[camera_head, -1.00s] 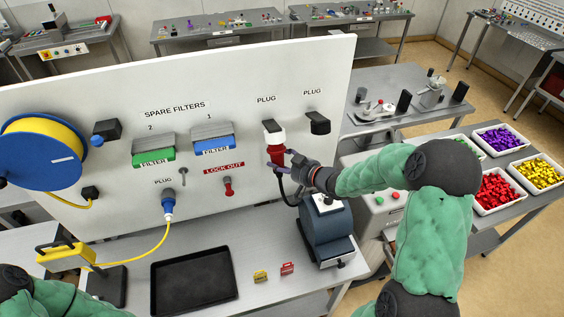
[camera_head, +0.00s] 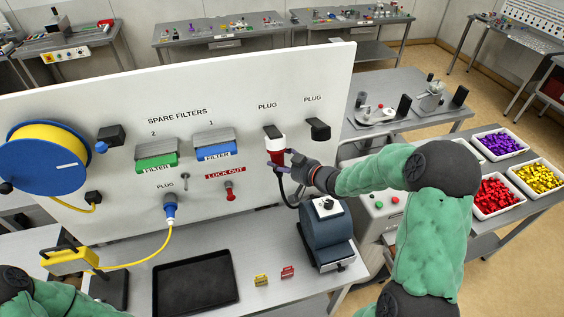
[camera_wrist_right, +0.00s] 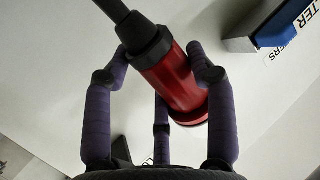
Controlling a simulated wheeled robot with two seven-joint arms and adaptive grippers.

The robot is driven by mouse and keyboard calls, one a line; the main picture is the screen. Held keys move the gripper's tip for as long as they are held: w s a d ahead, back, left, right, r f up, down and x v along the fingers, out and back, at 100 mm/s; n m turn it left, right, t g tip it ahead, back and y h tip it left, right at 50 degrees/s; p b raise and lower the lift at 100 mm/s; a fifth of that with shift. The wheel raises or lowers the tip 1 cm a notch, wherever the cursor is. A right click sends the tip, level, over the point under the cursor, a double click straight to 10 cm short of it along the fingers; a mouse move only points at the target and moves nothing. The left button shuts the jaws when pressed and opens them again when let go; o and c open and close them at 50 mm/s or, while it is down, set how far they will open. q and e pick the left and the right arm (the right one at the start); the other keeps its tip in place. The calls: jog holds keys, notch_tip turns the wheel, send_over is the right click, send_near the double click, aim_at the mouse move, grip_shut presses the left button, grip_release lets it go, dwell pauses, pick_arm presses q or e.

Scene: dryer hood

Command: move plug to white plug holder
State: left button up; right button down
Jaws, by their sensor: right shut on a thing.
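A second plug holder (camera_head: 318,129), dark in front, hangs to the right under another PLUG label. My left gripper is out of view; only my left arm shows at lower left.
A blue plug (camera_head: 170,208) on a yellow cable hangs at the panel's lower left. Green (camera_head: 157,161) and blue (camera_head: 216,151) filters and a red lockout (camera_head: 229,190) are on the panel. A black tray (camera_head: 195,284) and a blue-grey machine (camera_head: 327,234) stand below.

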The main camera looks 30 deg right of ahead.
jog(key=shift+w+d+r, duration=0.15)
jog(key=shift+r, duration=0.25)
jog(key=shift+c, duration=1.6)
grip_release()
jog(key=shift+w, duration=0.1)
jog(key=shift+d, duration=0.1)
jog(key=shift+s+d, duration=0.1)
jog(key=shift+s, duration=0.3)
jog(key=v, duration=1.1)
jog(key=shift+s+f, duration=0.2)
